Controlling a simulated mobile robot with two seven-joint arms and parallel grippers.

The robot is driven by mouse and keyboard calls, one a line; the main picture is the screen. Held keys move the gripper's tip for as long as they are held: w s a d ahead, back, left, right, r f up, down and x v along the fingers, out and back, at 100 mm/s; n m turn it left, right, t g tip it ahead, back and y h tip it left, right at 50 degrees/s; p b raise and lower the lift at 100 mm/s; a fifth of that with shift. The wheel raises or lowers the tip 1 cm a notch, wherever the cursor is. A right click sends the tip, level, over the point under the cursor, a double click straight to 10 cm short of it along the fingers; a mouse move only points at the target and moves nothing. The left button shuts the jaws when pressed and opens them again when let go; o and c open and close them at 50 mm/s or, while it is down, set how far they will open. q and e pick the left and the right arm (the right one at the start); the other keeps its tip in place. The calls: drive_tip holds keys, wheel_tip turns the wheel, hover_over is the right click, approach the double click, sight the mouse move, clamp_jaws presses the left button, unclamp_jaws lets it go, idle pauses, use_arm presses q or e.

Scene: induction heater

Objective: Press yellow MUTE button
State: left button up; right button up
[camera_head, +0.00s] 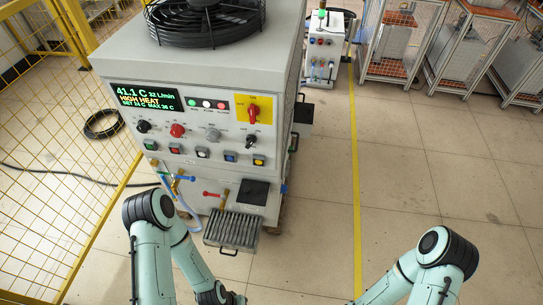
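The yellow button (258,160) is at the right end of the bottom row on the front panel of a grey heater cabinet (200,80). Its lettering is too small to read. Nothing of mine touches it. My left arm shows below the cabinet at the lower left, with its end cut off by the bottom edge. My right arm shows at the lower right, also cut off below. Neither gripper can be seen. A lit display (147,99) on the panel reads 41.1 C, 32 L/min and HIGH HEAT.
Other buttons, including a green one (151,145) and a red one (175,148), share the bottom row. Knobs and a red switch on a yellow plate (253,110) are above. Pipes, valves and a ribbed tray (232,231) stick out below.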

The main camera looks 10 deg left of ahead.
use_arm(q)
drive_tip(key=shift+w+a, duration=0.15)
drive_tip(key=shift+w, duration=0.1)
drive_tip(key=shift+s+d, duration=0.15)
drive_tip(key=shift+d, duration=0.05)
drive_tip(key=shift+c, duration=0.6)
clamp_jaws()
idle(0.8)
